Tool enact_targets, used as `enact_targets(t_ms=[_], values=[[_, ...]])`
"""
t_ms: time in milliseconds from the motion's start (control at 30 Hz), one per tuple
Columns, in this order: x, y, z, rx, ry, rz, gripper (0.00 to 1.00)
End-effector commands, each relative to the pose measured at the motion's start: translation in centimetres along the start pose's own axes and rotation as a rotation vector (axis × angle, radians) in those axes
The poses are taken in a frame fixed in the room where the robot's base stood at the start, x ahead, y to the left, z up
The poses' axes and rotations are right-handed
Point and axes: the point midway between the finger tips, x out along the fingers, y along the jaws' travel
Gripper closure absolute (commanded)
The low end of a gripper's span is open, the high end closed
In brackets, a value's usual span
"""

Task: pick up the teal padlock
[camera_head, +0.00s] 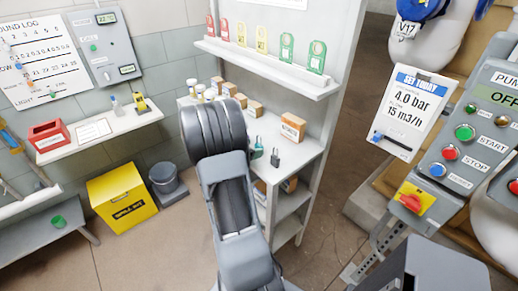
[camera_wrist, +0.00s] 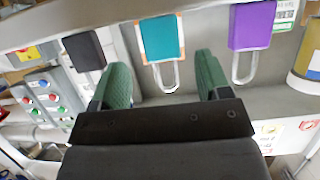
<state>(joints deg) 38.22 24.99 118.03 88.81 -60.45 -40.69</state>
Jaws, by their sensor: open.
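The teal padlock (camera_wrist: 162,40) shows at the top middle of the wrist view, with its pale shackle toward my gripper. A white patch with an orange edge shows behind it. My gripper (camera_wrist: 160,70) is open, with one green finger to either side of the shackle, and nothing is gripped. A dark padlock (camera_wrist: 84,50) is to the left and a purple padlock (camera_wrist: 250,26) to the right. In the head view my arm hides much of the shelf; a small teal-green shape beside it is too small to tell as padlock or finger.
In the head view a dark padlock (camera_head: 275,158) stands on the shelf unit, near a cardboard box (camera_head: 292,127). Several coloured tags hang above an upper ledge (camera_head: 270,66). A control panel (camera_head: 470,135) stands at right, and a yellow bin (camera_head: 122,198) is on the floor at left.

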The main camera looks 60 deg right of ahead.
Motion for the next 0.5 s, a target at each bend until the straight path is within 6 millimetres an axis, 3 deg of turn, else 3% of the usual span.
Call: enact_targets(t_ms=[167, 500], values=[[0.9, -0.1, 0.0, 0.000, 0.001, 0.000, 0.30], [5.1, -0.3, 0.2, 0.000, 0.000, -0.001, 0.30]])
